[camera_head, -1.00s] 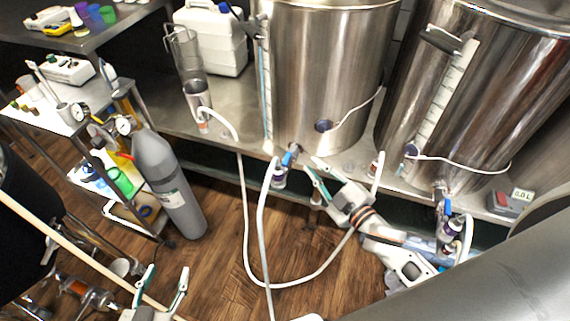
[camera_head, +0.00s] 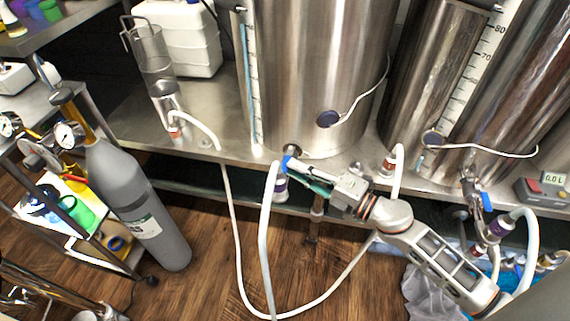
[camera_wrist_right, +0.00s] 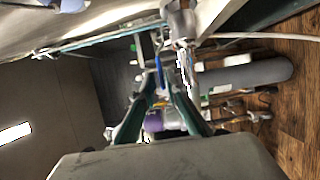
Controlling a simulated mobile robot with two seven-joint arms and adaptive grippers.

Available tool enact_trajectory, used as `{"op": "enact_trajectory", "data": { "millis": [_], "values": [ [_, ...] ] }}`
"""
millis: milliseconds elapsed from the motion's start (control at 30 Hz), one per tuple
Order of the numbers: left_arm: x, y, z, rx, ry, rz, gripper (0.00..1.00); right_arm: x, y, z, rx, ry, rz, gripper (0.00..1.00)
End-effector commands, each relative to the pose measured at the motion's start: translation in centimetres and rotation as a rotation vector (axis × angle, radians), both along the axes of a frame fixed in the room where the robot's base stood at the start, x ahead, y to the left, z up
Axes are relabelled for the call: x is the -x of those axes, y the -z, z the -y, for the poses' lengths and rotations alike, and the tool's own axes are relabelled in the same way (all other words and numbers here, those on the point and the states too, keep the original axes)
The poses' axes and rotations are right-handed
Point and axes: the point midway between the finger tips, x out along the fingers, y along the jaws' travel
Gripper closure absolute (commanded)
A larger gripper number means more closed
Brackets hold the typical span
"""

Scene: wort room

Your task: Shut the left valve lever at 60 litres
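The left valve (camera_head: 291,153) is at the foot of the left steel tank (camera_head: 300,60), with a blue lever (camera_head: 286,163). My right gripper (camera_head: 296,170) reaches in from the right, its fingertips at this lever. In the right wrist view the blue lever (camera_wrist_right: 159,72) shows between the narrowed fingertips (camera_wrist_right: 160,82); whether they press on it I cannot tell. The left tank's sight tube (camera_head: 250,90) looks bluish; its marks are too small to read. My left gripper is not in view.
A white hose (camera_head: 266,230) hangs from the left valve to the floor. The right tank's valve has another blue lever (camera_head: 487,201). A small box (camera_head: 544,189) displays 0.0 L. A grey gas cylinder (camera_head: 135,200) stands left on the wooden floor.

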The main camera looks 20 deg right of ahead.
Motion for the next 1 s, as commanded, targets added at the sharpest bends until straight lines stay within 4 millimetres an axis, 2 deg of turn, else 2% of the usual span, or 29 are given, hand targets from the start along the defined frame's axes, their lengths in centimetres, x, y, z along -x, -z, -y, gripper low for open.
{"op": "enact_trajectory", "data": {
  "millis": [100,300,600,633,667,700,867,1000],
  "values": [
    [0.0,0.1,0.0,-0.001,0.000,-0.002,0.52,-1.6,-0.1,-1.1,-0.001,-0.001,0.002,0.86],
    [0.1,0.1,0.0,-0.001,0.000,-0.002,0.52,-3.0,0.1,-2.0,-0.001,0.000,-0.002,0.86],
    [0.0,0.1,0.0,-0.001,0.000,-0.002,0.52,-3.2,0.2,-2.2,-0.002,0.000,-0.004,0.86],
    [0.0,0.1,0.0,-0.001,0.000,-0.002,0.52,-3.2,0.2,-2.2,-0.002,0.000,-0.004,0.89],
    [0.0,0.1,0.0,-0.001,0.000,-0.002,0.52,-3.2,0.2,-2.2,-0.001,0.000,-0.003,0.96],
    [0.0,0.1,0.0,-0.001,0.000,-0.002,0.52,-3.2,0.2,-2.2,-0.001,0.000,-0.003,1.00],
    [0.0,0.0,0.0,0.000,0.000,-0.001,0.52,-3.2,0.1,-2.2,-0.001,0.001,-0.003,1.00],
    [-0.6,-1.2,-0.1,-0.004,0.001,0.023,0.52,-3.3,-0.5,-2.3,-0.006,0.037,0.005,1.00]
  ]
}}
